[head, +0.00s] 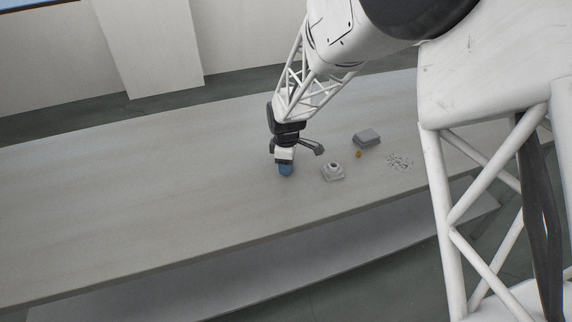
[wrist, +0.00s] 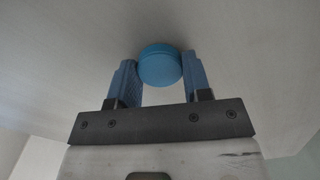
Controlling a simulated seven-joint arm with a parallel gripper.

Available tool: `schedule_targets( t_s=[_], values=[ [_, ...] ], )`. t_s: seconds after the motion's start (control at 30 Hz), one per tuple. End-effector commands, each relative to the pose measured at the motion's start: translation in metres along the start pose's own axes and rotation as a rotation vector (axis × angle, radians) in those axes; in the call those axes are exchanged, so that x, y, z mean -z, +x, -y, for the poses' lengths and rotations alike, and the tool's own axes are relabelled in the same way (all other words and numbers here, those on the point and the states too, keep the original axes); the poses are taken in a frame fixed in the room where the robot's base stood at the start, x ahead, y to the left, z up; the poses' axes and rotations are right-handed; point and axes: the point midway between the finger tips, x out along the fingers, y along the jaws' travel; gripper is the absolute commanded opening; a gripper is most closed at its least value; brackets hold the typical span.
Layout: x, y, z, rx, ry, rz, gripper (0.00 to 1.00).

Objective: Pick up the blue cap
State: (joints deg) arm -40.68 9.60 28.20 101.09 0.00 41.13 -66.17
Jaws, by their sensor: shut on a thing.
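The blue cap (wrist: 160,66) is round and sits between the two blue-grey fingers of my gripper (wrist: 159,80) in the wrist view. The fingers are shut on its sides. In the head view my gripper (head: 285,164) points down at the table, with the blue cap (head: 286,171) at its tip. I cannot tell whether the cap touches the tabletop.
On the grey table (head: 130,200), a light grey fitting with a round top (head: 332,172) stands just right of my gripper. Beyond it are a grey box (head: 367,137), a small orange-brown piece (head: 358,154) and several scattered small bits (head: 399,161). The table's left side is clear.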

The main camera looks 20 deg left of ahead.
Motion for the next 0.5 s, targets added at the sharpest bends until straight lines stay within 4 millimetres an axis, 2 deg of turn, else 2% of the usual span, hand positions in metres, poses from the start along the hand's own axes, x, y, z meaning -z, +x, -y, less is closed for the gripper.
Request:
schedule_targets(
  t_s=[0.27,0.5],
  values=[
    [0.0,-0.023,-0.001,-0.002,0.0,-0.001,0.23],
    [0.0,-0.063,0.0,-0.002,0.0,-0.001,0.23]
  ],
)
